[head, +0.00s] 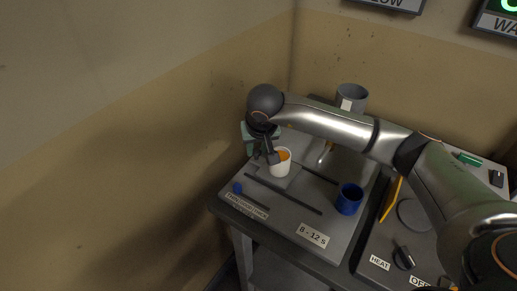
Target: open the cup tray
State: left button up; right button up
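A white cup (281,168) with orange contents stands on a small grey plate (293,181), which looks like the cup tray, between two dark slots in the grey table top. My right arm reaches in from the right, and my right gripper (270,156) points down at the left rim of the white cup. It overlaps the cup in the view; I cannot tell whether it touches it or whether its fingers are open or shut. A blue knob (237,187) sits at the left front of the table. My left gripper is not in view.
A blue cup (349,199) stands at the right of the grey table top (280,218). A grey container (351,97) stands behind my arm. A panel with a dark knob (403,258) and a yellow bar (391,199) is at the right. A wall closes the left side.

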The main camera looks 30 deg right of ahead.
jog(key=o, duration=0.4)
jog(key=shift+r, duration=0.1)
jog(key=v, duration=1.2)
jog(key=shift+s+r+b, duration=0.15)
jog(key=shift+b, duration=0.15)
